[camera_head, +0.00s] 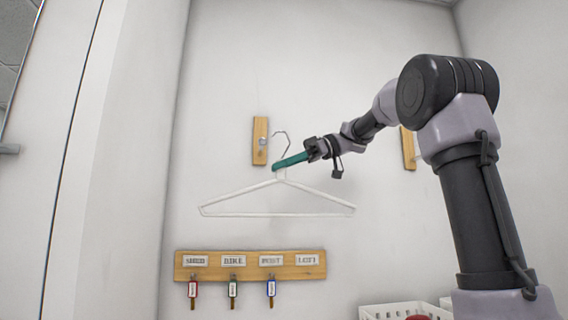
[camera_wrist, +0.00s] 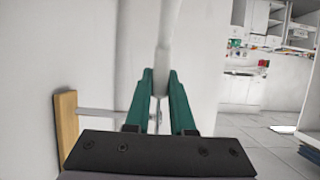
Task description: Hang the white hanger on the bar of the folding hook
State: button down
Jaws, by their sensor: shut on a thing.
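The white hanger (camera_head: 282,184) hangs roughly level in front of the wall, with its thin metal hook (camera_head: 287,147) pointing up. My gripper (camera_head: 277,166) is shut on its neck with green fingers. In the wrist view the white neck (camera_wrist: 162,55) stands between my fingertips (camera_wrist: 160,76). The folding hook is a wooden plate (camera_head: 260,128) on the wall with a metal bar (camera_head: 263,142). In the head view the hanger's hook is just right of this bar, apart from it in the picture. In the wrist view the bar (camera_wrist: 100,116) sticks out from the plate (camera_wrist: 66,125) and runs behind my left finger.
Below the hanger is a wooden key board (camera_head: 250,273) with labels and several hanging keys. A second wooden plate (camera_head: 408,148) is partly behind my arm. A white basket (camera_head: 385,311) stands low at the right. Wall around the hanger is mostly bare.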

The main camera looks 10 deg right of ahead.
jog(key=w+a+f, duration=0.2)
jog(key=w+a, duration=0.3)
dwell(1.0)
jog(key=shift+w, duration=0.1)
jog(key=c, duration=0.7)
grip_release()
